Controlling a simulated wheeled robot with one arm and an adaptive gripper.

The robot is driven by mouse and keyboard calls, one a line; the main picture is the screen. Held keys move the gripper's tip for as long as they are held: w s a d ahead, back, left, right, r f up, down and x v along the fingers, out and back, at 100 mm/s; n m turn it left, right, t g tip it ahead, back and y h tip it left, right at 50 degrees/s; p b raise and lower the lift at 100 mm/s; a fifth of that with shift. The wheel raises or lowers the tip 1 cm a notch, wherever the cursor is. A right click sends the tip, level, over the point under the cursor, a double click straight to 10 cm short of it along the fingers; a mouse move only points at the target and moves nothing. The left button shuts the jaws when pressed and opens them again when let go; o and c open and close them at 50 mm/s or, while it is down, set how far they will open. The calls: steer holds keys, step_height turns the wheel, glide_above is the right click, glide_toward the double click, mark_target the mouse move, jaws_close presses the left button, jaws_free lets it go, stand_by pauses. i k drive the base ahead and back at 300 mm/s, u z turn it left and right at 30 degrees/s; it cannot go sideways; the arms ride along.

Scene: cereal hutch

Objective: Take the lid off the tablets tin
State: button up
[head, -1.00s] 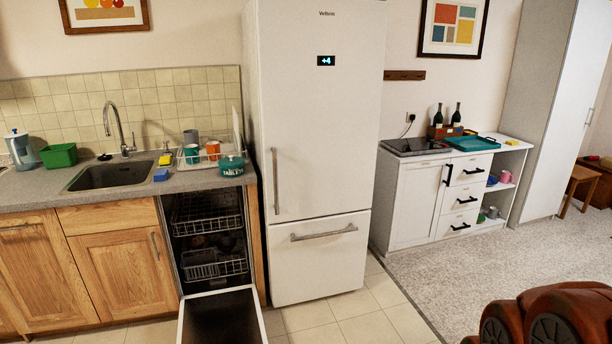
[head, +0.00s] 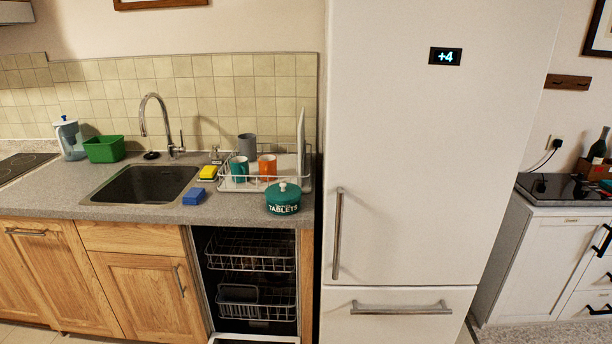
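The tablets tin (head: 283,206) is a round teal tin with white "TABLETS" lettering. It stands upright near the front right of the grey counter, beside the fridge. Its teal lid (head: 283,191), with a pale round knob on top, sits on the tin. My gripper does not show in the head view.
A dish rack (head: 240,184) with mugs stands just behind the tin. The tall white fridge (head: 420,160) rises to its right. Below, the dishwasher (head: 250,265) is open with its racks showing. Blue (head: 194,196) and yellow (head: 208,173) sponges lie near the sink (head: 145,184).

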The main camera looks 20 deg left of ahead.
mark_target(279, 193)
steer(key=i, duration=1.95)
steer(key=u, duration=3.65)
steer(key=i, duration=0.5)
steer(key=z, duration=0.05)
